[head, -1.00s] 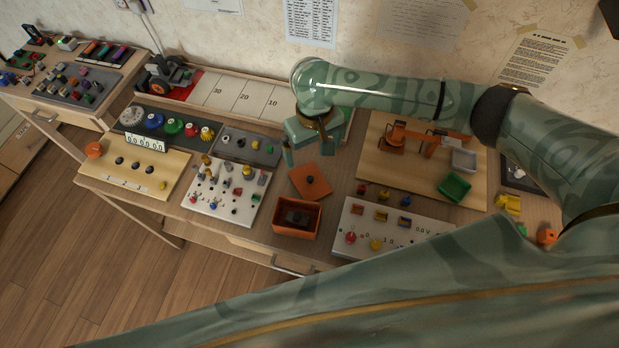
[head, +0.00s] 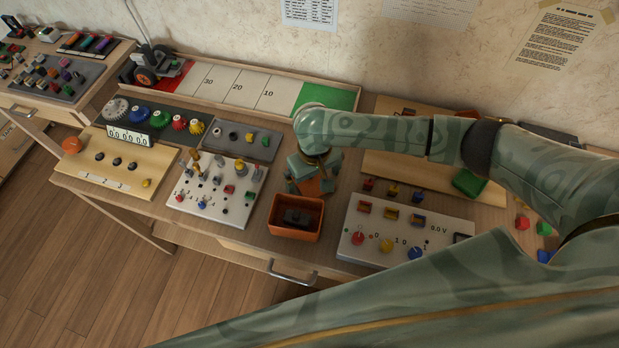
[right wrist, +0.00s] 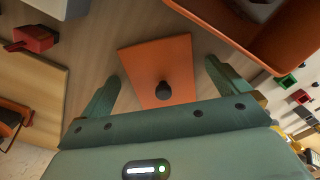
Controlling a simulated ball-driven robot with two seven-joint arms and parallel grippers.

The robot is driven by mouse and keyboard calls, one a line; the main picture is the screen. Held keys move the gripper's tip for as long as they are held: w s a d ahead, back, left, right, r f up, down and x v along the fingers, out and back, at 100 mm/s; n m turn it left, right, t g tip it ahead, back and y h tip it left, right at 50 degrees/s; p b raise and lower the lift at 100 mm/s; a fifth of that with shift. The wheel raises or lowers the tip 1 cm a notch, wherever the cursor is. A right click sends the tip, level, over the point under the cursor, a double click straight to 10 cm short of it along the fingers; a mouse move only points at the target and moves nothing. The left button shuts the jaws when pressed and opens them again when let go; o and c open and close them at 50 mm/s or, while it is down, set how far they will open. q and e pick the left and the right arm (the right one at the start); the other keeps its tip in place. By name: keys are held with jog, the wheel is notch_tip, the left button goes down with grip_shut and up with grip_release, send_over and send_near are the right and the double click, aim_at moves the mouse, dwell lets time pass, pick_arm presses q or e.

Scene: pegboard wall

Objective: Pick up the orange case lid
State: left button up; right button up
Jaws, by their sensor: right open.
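The orange case lid (right wrist: 150,62) is a flat square plate with a dark round knob (right wrist: 163,90). In the right wrist view it lies on the table between the fingers of my right gripper (right wrist: 160,82). The gripper is open, with one finger on each side of the knob, and holds nothing. In the head view my right gripper (head: 308,186) is over the lid (head: 314,186) and hides most of it. The open orange case (head: 293,234) stands just in front, with a dark item (head: 296,217) inside. My left gripper is not in view.
A white board with knobs (head: 213,198) stands to the left of the case. Another white panel (head: 345,238) with red, yellow and blue knobs stands to the right. The wall closes the back.

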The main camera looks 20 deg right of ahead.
jog(key=shift+r, duration=0.1)
jog(key=c, duration=1.1)
jog(key=shift+o, duration=0.2)
